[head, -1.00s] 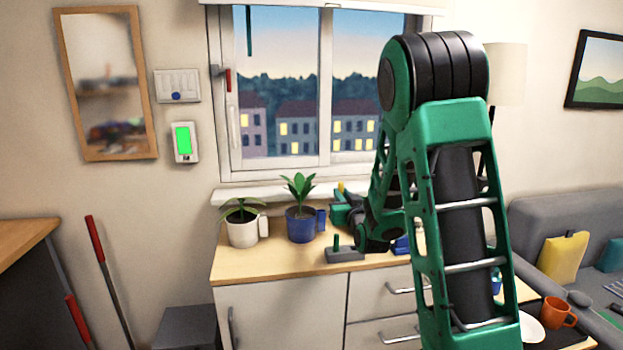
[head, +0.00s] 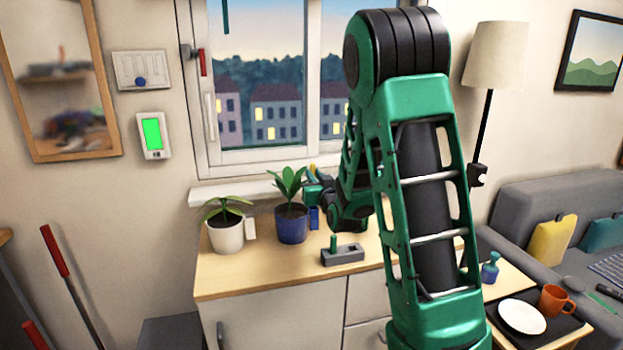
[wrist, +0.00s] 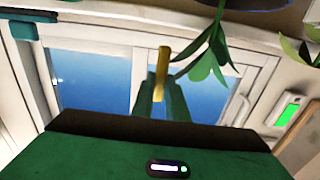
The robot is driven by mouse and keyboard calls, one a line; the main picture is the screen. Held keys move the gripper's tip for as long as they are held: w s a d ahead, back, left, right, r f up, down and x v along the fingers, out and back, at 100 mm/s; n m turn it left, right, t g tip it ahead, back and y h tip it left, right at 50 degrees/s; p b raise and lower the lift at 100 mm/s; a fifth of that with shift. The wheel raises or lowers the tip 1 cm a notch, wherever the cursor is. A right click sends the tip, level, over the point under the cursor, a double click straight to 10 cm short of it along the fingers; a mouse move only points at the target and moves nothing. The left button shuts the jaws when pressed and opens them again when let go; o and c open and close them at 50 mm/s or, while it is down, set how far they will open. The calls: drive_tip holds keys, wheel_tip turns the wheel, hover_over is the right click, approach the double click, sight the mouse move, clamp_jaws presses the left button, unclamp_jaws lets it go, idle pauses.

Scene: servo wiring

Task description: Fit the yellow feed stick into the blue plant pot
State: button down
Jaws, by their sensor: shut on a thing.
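The blue plant pot (head: 291,228) stands on the wooden counter with a leafy green plant in it. A small upright blue piece (head: 315,218) sits at its right side. My gripper (head: 318,180) is just right of the plant leaves, above that piece. In the wrist view my gripper (wrist: 161,97) is shut on the yellow feed stick (wrist: 163,62), which sticks out beyond the green fingers beside the leaves. Only a small bit of the yellow stick (head: 313,168) shows in the head view. The stick appears apart from the pot, though its other end is hidden.
A white pot (head: 225,236) with a plant stands left of the blue pot. A grey block with a green peg (head: 343,255) lies in front on the counter (head: 255,268). The window (head: 275,110) is behind. My arm hides the counter's right part.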

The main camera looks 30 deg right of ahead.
drive_tip(key=shift+s, duration=0.1)
drive_tip(key=shift+f, duration=2.75)
drive_tip(key=shift+s+d, duration=0.15)
drive_tip(key=shift+f, duration=0.3)
idle(3.5)
idle(1.2)
